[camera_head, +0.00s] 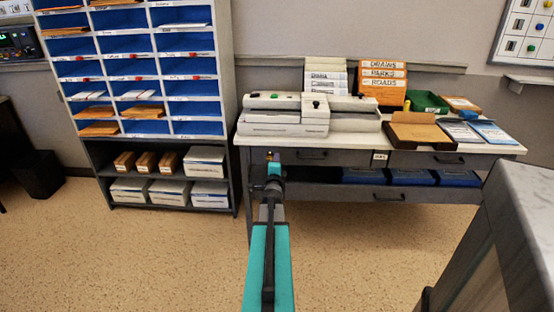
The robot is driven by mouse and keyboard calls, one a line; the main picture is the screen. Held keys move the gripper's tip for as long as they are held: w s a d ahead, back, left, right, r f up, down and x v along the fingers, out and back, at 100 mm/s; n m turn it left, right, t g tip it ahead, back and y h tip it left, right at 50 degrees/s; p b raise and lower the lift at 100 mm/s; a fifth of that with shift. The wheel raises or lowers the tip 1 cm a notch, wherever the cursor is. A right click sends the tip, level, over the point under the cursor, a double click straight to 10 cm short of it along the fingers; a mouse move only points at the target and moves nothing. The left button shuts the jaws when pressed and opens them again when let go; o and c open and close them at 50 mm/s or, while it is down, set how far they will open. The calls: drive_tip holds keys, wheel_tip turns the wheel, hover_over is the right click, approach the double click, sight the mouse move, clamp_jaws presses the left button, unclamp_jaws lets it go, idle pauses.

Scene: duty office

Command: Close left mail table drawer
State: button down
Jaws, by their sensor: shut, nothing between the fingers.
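The mail table (491,149) stands against the wall, with a pale top and dark grey drawer fronts. Its left drawer (340,158) has a dark bar handle (312,155) near the middle of its front. I cannot tell from this view how far the left drawer stands out. The right drawer (425,160) has a similar handle. My gripper (271,156) is shut and empty at the left end of the left drawer front, left of the handle. The arm hides part of the table's left side; contact with the drawer cannot be made out.
A white machine (285,128), file holders, a green tray (428,103) and an open brown box (418,134) stand on the table. Blue bins (364,176) sit below. A mail sorter (227,95) stands at left, a grey counter (519,215) at right front. The floor between is clear.

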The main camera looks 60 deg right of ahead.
drive_tip(key=p+v, duration=0.3)
drive_tip(key=v, duration=0.7)
drive_tip(key=shift+s+a, duration=0.25)
drive_tip(key=shift+a, duration=0.1)
drive_tip(key=shift+f+p, duration=0.1)
drive_tip(key=shift+p, duration=0.2)
idle(0.5)
